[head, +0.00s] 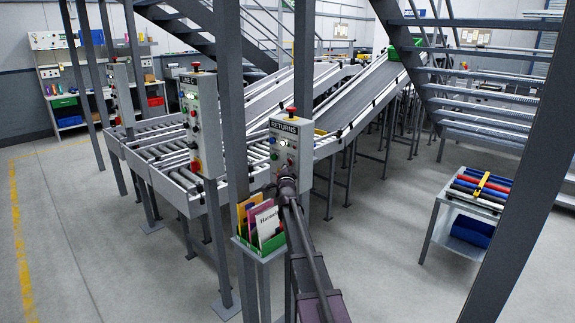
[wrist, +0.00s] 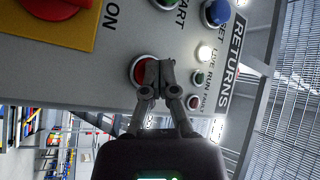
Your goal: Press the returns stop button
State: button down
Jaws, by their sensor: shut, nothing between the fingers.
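The grey RETURNS control box (head: 284,153) stands on a post in the middle of the head view; its panel also fills much of the wrist view (wrist: 120,85). On it a red round button (wrist: 138,72) in a pale ring lies right behind my fingertips. My gripper (wrist: 153,66) is shut and empty, its tips overlapping the button's right part. I cannot tell whether they touch it or whether it is pressed in. Its label is hidden. In the head view my gripper (head: 287,183) is at the box's lower part and covers the button.
Near the red button are a green START button (wrist: 166,3), a blue button (wrist: 215,12), a lit LIVE lamp (wrist: 204,53) and a red switch on a yellow plate (wrist: 60,8). A green bin of books (head: 262,244) stands below left of the box. Similar control boxes (head: 200,125) stand left.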

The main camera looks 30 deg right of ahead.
dwell(0.5)
jog(key=shift+s+a, duration=0.25)
jog(key=shift+a, duration=0.3)
jog(key=shift+s+a, duration=0.2)
jog(key=shift+a, duration=0.35)
jog(key=shift+a, duration=0.1)
jog(key=a, duration=0.1)
jog(key=s+a, duration=0.1)
jog(key=a, duration=0.2)
jog(key=shift+s+a, duration=0.25)
jog(key=shift+s, duration=0.05)
dwell(0.8)
